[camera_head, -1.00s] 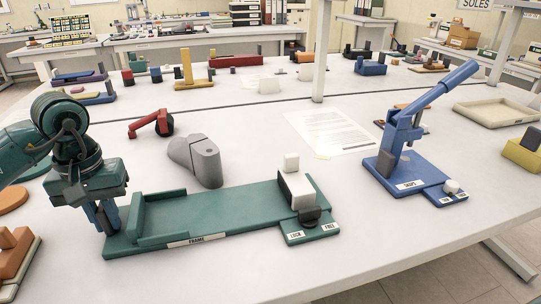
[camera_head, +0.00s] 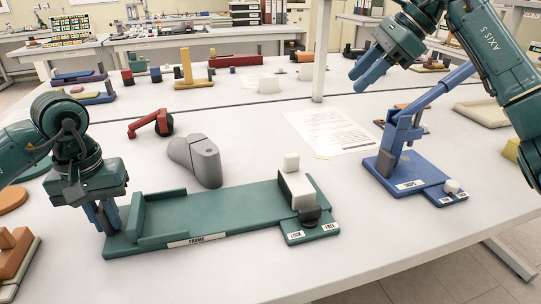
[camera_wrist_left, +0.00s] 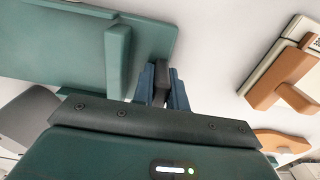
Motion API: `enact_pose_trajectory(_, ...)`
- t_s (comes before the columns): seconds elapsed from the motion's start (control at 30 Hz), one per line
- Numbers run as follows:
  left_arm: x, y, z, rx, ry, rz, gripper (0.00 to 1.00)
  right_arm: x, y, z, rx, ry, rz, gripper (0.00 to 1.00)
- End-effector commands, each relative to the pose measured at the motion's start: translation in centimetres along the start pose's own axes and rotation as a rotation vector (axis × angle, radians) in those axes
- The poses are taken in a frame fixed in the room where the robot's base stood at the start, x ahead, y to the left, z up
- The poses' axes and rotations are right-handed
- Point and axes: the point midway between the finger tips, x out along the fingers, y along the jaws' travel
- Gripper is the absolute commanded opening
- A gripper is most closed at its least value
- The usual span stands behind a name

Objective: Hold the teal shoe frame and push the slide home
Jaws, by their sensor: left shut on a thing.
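The teal shoe frame (camera_head: 225,207), labelled FRAME, lies flat on the white table, with a raised stop at its left end. My right gripper (camera_head: 371,70) is up at the upper right, open and empty.
A grey shoe-shaped piece (camera_head: 197,160) lies behind the frame. A blue lever press (camera_head: 412,178) stands to the right, under my right arm. A red tool (camera_head: 151,124) and paper sheet (camera_head: 328,131) lie further back. Table space in front of the frame is clear.

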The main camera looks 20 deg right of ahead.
Motion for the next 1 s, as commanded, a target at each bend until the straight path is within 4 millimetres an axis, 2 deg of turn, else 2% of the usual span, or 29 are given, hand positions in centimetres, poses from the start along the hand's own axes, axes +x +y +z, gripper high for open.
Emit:
enact_pose_trajectory(0.03, 0.0, 0.0, 0.0, -0.001, 0.000, 0.000, 0.00, 2.2, 0.9, 1.6, -0.056, 0.041, 0.072, 0.36)
enact_pose_trajectory(0.1, 0.0, 0.0, 0.0, -0.001, -0.001, 0.000, 0.00, 4.5, 2.1, 2.9, -0.116, 0.095, 0.152, 0.36)
enact_pose_trajectory(0.2, 0.0, 0.0, 0.0, -0.001, -0.001, 0.000, 0.00, 6.7, 3.4, 4.1, -0.180, 0.154, 0.232, 0.36)
enact_pose_trajectory(0.3, 0.0, 0.0, 0.0, -0.001, -0.001, 0.000, 0.00, 7.8, 4.2, 4.7, -0.216, 0.189, 0.276, 0.36)
enact_pose_trajectory(0.47, 0.1, 0.0, 0.0, -0.001, -0.001, 0.000, 0.00, 9.4, 4.8, 4.5, -0.228, 0.203, 0.294, 0.36)
enact_pose_trajectory(0.8, 0.0, 0.0, 0.0, 0.000, -0.001, 0.000, 0.00, 15.5, 6.5, 3.0, -0.227, 0.201, 0.293, 0.36)
enact_pose_trajectory(1.0, 0.0, 0.0, 0.0, 0.000, -0.001, 0.000, 0.00, 18.3, 7.2, 2.4, -0.226, 0.200, 0.291, 0.36)
